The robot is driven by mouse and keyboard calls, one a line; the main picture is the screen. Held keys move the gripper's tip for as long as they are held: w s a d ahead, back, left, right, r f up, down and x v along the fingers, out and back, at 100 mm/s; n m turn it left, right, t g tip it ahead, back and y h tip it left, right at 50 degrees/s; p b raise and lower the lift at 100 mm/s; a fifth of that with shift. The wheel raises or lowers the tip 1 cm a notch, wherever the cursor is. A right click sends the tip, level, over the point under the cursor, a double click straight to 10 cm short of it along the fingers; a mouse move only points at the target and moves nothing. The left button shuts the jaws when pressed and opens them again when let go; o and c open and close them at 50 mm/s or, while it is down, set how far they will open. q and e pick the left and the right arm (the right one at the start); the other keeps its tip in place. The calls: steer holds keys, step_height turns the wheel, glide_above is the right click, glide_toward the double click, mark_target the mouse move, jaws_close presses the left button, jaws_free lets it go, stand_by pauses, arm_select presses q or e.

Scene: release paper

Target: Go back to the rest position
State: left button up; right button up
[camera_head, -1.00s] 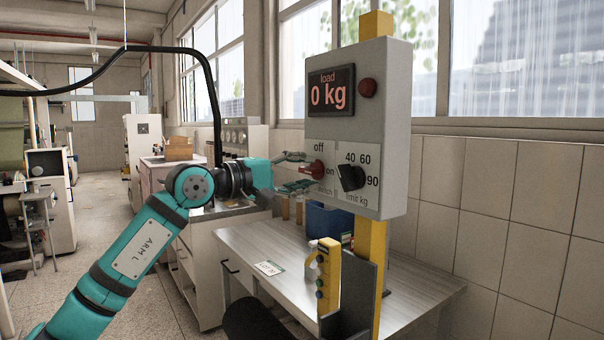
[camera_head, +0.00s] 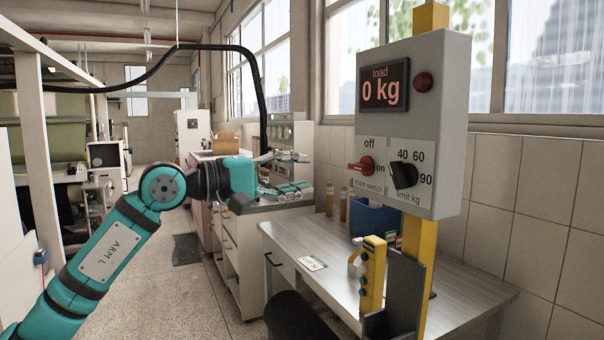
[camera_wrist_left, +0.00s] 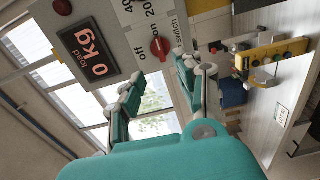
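My left gripper (camera_head: 304,172) is open and empty. It is in the air to the left of the grey control box (camera_head: 447,130), apart from it. The wrist view shows its two fingers (camera_wrist_left: 157,70) spread, with the box beyond them. The red main switch (camera_head: 362,167) is on the box front, between the "off" and "on" labels; it also shows in the wrist view (camera_wrist_left: 161,47). The black limit knob (camera_head: 403,175) sits to its right. The load display (camera_head: 384,86) reads 0 kg. My right gripper is not in view.
The box hangs on a yellow post (camera_head: 415,245). Below is a bench (camera_head: 465,295) with a yellow pendant (camera_head: 372,275), a card (camera_head: 312,263) and a blue bin (camera_head: 375,217). A cabinet with a dark top stands behind my left gripper. The aisle floor (camera_head: 225,300) at left is clear.

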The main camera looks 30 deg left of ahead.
arm_select(q)
steer(key=shift+f, duration=0.1)
